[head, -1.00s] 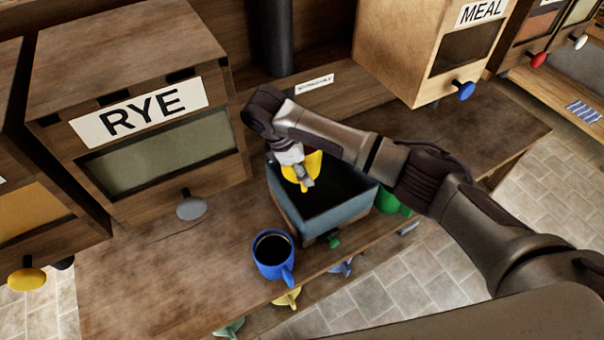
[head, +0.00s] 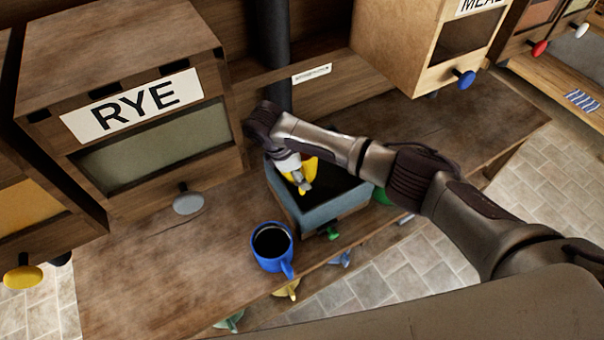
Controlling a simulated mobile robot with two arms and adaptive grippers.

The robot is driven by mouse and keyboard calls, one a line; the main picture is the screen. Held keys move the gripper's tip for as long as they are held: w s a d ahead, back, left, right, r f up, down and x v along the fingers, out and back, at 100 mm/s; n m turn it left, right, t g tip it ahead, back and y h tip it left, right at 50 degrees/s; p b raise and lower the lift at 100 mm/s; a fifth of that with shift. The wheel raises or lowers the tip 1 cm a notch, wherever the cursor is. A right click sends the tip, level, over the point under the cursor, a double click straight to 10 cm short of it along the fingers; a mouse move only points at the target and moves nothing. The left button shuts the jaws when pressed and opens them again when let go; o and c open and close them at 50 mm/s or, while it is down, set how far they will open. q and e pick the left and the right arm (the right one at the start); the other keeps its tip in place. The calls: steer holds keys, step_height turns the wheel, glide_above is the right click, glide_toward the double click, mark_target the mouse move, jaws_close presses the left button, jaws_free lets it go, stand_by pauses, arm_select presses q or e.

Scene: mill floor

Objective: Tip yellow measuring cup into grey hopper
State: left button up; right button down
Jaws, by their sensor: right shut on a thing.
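The yellow measuring cup (head: 311,166) is over the left part of the grey hopper (head: 318,216), partly hidden by my right gripper. My right gripper (head: 301,184) is shut on the cup. The cup looks tilted, but its mouth and contents cannot be made out. The hopper is an open grey box on the wooden counter, dark inside. My left gripper is not in view.
A blue mug (head: 271,246) with dark contents stands left of the hopper, near the counter's front edge. A green cup (head: 381,196) is partly hidden behind my right arm. The RYE bin (head: 140,120) stands left and the MEAL bin (head: 420,50) behind right. Bare counter (head: 150,265) lies at left.

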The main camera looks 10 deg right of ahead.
steer(key=shift+y, duration=0.3)
steer(key=y, duration=0.2)
steer(key=shift+r+y, duration=0.4)
steer(key=shift+y, duration=0.8)
steer(key=shift+a+r+y+b, duration=0.1)
steer(key=shift+r+y+b, duration=0.05)
steer(key=shift+y+b, duration=0.6)
steer(key=shift+s+a+r+y+b, duration=0.15)
steer(key=shift+a+r+y+b, duration=0.1)
steer(key=shift+y+b, duration=0.6)
steer(key=shift+d+t+y+b, duration=0.3)
steer(key=shift+y+b, duration=0.3)
steer(key=shift+b, duration=0.25)
steer(key=shift+r+y+b, duration=0.3)
steer(key=shift+y+b, duration=0.5)
steer(key=shift+b, duration=0.3)
steer(key=y+b, duration=0.2)
steer(key=b, duration=0.1)
steer(key=d+r+y+b, duration=0.1)
steer(key=y+b, duration=0.1)
steer(key=d+y+b, duration=0.1)
steer(key=y+b, duration=0.1)
steer(key=b, duration=0.1)
steer(key=shift+d+r+b, duration=0.2)
steer(key=shift+d+b, duration=0.05)
steer(key=shift+b, duration=0.1)
steer(key=shift+r, duration=0.1)
